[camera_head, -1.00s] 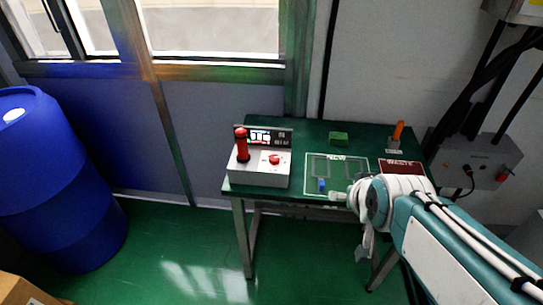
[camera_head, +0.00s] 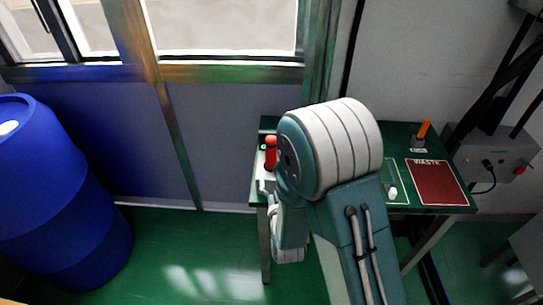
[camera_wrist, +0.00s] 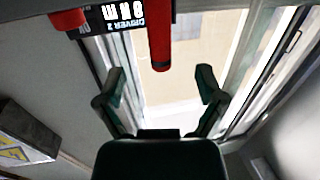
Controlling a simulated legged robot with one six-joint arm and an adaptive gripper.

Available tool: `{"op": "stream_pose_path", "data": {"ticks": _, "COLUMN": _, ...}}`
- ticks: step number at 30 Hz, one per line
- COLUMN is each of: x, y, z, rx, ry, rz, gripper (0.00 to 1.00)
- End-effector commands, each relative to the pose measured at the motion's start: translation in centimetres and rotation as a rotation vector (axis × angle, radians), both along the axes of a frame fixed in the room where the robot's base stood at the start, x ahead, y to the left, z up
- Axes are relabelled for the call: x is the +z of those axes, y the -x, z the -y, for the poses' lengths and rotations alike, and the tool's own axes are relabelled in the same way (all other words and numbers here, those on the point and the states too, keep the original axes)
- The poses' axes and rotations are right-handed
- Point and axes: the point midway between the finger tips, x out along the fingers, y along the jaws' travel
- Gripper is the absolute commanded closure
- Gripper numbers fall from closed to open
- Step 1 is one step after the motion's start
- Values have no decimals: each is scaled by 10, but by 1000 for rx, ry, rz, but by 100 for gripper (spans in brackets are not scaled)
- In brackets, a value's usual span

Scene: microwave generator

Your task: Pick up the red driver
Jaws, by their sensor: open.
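The red driver (camera_head: 270,153) stands upright at the left of the table in the head view, partly covered by my arm. In the wrist view the red driver (camera_wrist: 160,40) hangs from the top edge, between the lines of my two fingers and ahead of their tips. My gripper (camera_wrist: 155,85) is open and empty, with the fingers apart and the driver not between them. In the head view my arm hides the gripper and most of the grey driver station. A black display marked DRIVER 2 (camera_wrist: 125,15) and a red button (camera_wrist: 67,20) show beside the driver.
The green table (camera_head: 398,143) holds a red WASTE area (camera_head: 436,182) and an orange-handled tool (camera_head: 424,130) at the right. A small white piece (camera_head: 392,193) lies near the front. A blue barrel (camera_head: 55,200) stands left, with clear floor between.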

Motion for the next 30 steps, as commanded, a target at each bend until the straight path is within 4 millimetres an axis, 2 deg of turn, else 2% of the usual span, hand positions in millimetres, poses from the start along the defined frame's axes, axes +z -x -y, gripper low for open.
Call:
{"op": "stream_pose_path", "data": {"ticks": 4, "x": -4, "y": -2, "z": -4, "rx": 2, "ry": 3, "rz": 28, "gripper": 12}}
{"op": "stream_pose_path", "data": {"ticks": 12, "x": -3, "y": -44, "z": -9, "rx": 1, "ry": 0, "rz": 28, "gripper": 12}}
{"op": "stream_pose_path", "data": {"ticks": 17, "x": -3, "y": -56, "z": -10, "rx": 3, "ry": 2, "rz": 27, "gripper": 12}}
{"op": "stream_pose_path", "data": {"ticks": 25, "x": 0, "y": -95, "z": -12, "rx": 3, "ry": 2, "rz": 28, "gripper": 12}}
{"op": "stream_pose_path", "data": {"ticks": 30, "x": 0, "y": -105, "z": -14, "rx": 3, "ry": 3, "rz": 26, "gripper": 12}}
